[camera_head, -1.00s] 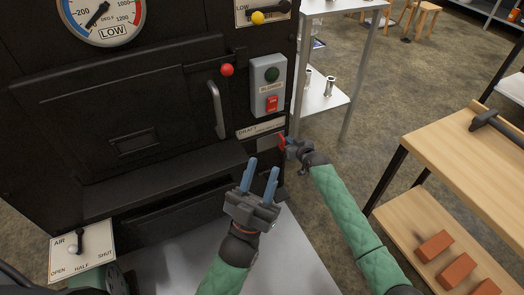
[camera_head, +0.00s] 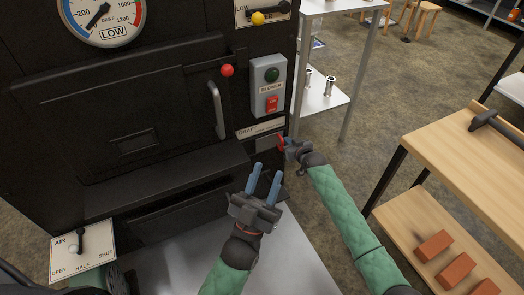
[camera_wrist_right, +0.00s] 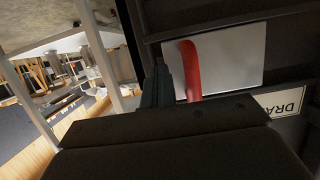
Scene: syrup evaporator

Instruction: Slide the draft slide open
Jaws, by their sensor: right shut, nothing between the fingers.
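The draft slide is a pale metal plate (camera_head: 268,143) under the DRAFT label (camera_head: 260,129), low on the black furnace front. Its red handle (camera_head: 281,144) stands at the plate's right end. In the right wrist view the curved red handle (camera_wrist_right: 191,70) crosses the pale plate (camera_wrist_right: 232,60). My right gripper (camera_head: 287,147) is shut with nothing between its fingers, right beside the handle; I cannot tell whether it touches. Its dark finger (camera_wrist_right: 161,85) shows just left of the handle in the wrist view. My left gripper (camera_head: 264,177) is open and empty, below the label.
The blower switch box (camera_head: 268,86) is above the label, and the door handle (camera_head: 216,110) is to its left. A metal shelf (camera_head: 322,100) stands right of the furnace. A wooden bench (camera_head: 470,155) with bricks below is at the right. Open floor lies between them.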

